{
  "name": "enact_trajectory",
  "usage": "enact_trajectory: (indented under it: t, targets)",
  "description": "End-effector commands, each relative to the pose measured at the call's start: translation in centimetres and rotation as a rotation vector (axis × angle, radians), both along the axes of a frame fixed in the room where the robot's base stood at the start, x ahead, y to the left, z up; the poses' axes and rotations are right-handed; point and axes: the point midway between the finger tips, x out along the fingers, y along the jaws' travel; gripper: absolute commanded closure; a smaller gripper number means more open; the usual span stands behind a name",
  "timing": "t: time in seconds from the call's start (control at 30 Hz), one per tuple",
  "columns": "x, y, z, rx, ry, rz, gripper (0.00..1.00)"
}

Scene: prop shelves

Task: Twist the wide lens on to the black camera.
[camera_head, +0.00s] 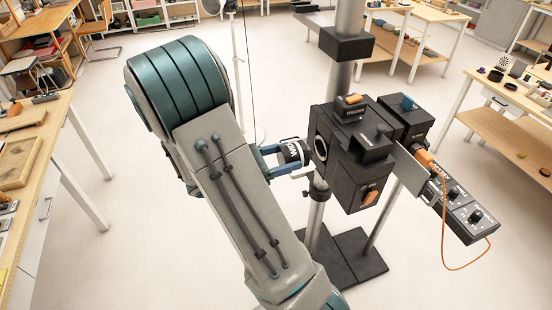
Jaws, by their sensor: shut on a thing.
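The black camera (350,150) is a boxy body on a grey pole stand in the middle of the head view. Its round, light-rimmed lens mount (321,148) faces left, towards my arm. My gripper (288,161) is shut on the wide lens (294,151), a short black cylinder with white lettering. The lens is just left of the mount and roughly level with it. A narrow gap seems to show between lens and mount. My arm hides part of the gripper and the lens's rear side.
A control box (455,206) with knobs and an orange cable sticks out right of the camera. The stand's black base plates (345,258) lie on the floor below. A wooden table (45,150) is at left, another (510,105) at right. Pale floor between is clear.

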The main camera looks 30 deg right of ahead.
Motion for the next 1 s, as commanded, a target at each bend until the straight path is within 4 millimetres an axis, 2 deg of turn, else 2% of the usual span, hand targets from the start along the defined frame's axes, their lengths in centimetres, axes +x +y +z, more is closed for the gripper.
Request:
enact_trajectory:
  t: [0.27, 1.0]
  targets:
    - [-0.6, -2.2, 0.1, -0.001, 0.0, -0.003, 0.66]
    - [-0.6, -2.4, 0.3, -0.002, 0.001, -0.002, 0.66]
